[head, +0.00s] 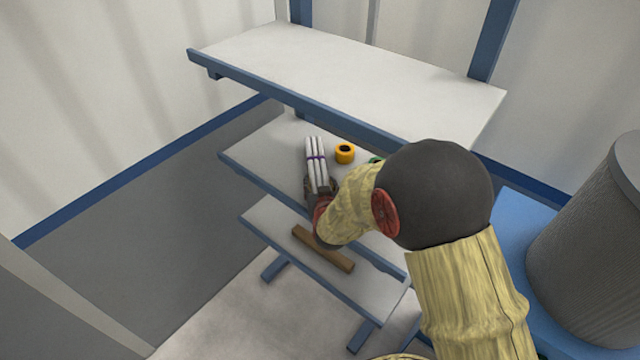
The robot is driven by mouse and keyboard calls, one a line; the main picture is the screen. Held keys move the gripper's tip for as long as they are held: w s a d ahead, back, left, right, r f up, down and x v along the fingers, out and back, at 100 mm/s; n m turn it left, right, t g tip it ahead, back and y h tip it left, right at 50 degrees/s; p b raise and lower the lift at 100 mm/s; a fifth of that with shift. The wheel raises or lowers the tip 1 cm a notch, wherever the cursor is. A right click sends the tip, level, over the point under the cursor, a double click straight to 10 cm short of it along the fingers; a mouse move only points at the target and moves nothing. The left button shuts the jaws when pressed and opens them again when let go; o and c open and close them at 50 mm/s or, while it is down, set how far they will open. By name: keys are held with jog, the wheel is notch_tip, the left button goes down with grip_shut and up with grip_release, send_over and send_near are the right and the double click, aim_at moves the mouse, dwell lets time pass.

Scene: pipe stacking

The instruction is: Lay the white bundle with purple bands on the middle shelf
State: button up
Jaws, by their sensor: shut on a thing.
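The white bundle with purple bands (316,160) is in my gripper (319,185), at the left part of the middle shelf (262,150). Its white pipes point away from me, toward the back of the shelf. My gripper is shut on the near end of the bundle, and my arm hides part of the fingers. I cannot tell whether the bundle touches the shelf board or hangs just above it.
A yellow ring-shaped roll (345,153) stands just right of the bundle. A green thing (376,159) is mostly hidden behind my arm. The top shelf (350,75) is empty and overhangs. A brown bar (323,249) lies on the bottom shelf (375,285). A grey ribbed bin (590,240) stands at right.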

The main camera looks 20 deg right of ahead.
jog(key=o, duration=1.6)
jog(key=shift+o, duration=0.3)
jog(key=shift+f, duration=0.1)
jog(key=v, duration=1.2)
jog(key=r, duration=0.1)
jog(key=a+r+y, duration=0.1)
jog(key=r, duration=0.1)
jog(key=s+a+r+g+y, duration=0.1)
jog(key=shift+r+n, duration=0.3)
jog(key=shift+r, duration=0.1)
jog(key=s+d+r+g, duration=0.1)
jog(key=s+r+g, duration=0.1)
jog(key=s, duration=0.6)
jog(key=s+d+r+g, duration=0.2)
jog(key=s+r, duration=0.3)
jog(key=s, duration=0.3)
jog(key=s+d+r+n+g, duration=0.1)
jog(key=s+r+g, duration=0.1)
jog(key=s, duration=0.6)
jog(key=shift+s+d+r+g, duration=0.3)
jog(key=shift+r+g, duration=0.1)
jog(key=shift+r, duration=0.25)
